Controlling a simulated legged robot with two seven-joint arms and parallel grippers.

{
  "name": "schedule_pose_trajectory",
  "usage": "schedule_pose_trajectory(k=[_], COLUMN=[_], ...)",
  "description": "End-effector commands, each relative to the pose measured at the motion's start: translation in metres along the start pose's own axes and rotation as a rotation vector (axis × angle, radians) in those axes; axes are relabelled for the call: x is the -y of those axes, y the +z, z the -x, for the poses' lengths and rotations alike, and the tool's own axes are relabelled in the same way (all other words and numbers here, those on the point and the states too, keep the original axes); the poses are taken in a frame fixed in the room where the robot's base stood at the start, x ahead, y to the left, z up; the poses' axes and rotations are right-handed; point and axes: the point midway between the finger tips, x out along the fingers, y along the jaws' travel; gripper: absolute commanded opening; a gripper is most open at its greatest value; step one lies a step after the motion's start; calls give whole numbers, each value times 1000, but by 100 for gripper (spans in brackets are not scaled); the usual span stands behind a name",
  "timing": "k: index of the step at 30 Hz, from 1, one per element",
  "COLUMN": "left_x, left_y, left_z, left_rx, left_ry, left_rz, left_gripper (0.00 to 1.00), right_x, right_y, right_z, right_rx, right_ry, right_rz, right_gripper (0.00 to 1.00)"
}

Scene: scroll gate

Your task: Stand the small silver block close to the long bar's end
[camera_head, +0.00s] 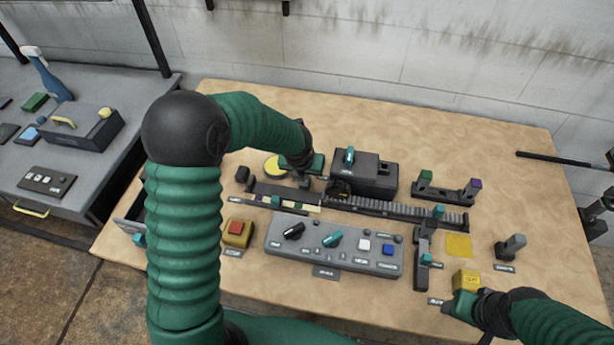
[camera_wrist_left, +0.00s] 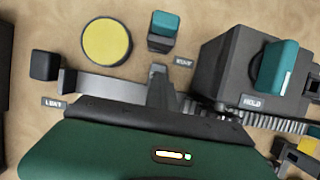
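In the left wrist view a grey finger-like piece (camera_wrist_left: 157,88) stands over a flat grey strip (camera_wrist_left: 105,86). My right gripper (camera_head: 464,300) is beside a yellow block (camera_head: 466,279) at the front right; its fingers are unclear.
A dark box with a teal knob (camera_head: 364,172) stands behind the bar. A control panel (camera_head: 333,246) lies in front. A yellow pad (camera_head: 459,245) lies between the dark slotted piece (camera_head: 421,270) and the grey block.

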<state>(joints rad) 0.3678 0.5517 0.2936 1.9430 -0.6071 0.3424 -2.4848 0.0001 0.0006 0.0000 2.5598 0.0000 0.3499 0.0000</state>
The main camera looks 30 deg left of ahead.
Motion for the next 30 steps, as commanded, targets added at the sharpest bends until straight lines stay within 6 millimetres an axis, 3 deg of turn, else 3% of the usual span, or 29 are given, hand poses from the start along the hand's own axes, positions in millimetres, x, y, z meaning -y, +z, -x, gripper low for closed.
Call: schedule_pose_trajectory(k=[1,6,15,30], left_x=[0,4,4,4], left_y=[8,17,20,20], left_z=[19,45,47,48], left_rx=[7,12,13,15], left_ry=[0,1,0,-1], left_rz=[0,-4,-6,-7], left_gripper=[0,0,1,66], right_x=[0,0,0,0], right_y=[-2,-4,-3,-4], right_z=[8,15,15,15], right_rx=[-1,-1,0,0], right_ry=[0,0,0,0], right_rz=[0,0,0,0], right_gripper=[48,48,48,48])
